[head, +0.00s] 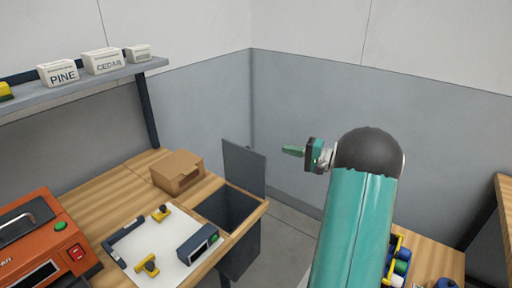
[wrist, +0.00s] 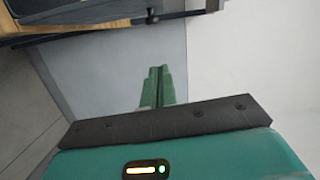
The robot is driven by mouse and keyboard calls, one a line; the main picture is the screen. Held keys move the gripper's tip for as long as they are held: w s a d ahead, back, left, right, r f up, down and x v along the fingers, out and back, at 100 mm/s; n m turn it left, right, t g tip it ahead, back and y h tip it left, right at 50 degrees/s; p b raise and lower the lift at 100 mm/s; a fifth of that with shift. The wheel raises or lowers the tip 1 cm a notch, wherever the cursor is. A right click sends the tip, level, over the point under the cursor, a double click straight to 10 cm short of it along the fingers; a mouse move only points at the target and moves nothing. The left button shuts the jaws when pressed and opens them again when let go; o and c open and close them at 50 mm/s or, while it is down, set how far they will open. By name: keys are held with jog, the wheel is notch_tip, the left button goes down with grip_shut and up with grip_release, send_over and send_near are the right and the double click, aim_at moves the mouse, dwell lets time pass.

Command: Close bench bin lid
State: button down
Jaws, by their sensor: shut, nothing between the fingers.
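The bench bin (head: 228,208) is a dark grey open box at the right end of the wooden bench in the head view. Its grey lid (head: 244,168) stands upright at the bin's far side, so the bin is open. My gripper (head: 286,150) is shut and empty, with green fingers pointing left. In the picture it is just right of the lid's upper right corner, apart from it. In the wrist view the shut fingers (wrist: 158,72) point at the wall. A dark panel edge shows at the top left there; I cannot tell whether it is the lid.
A cardboard box (head: 178,171) stands on the bench left of the lid. A white board (head: 165,248) with yellow pieces and a dark device (head: 199,243) lies in front of the bin. An orange machine (head: 40,245) is at the left. Grey walls (head: 330,140) stand behind.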

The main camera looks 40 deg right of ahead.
send_over(246, 167)
jog(key=d, duration=0.4)
jog(key=shift+d+f, duration=0.15)
jog(key=shift+f, duration=0.25)
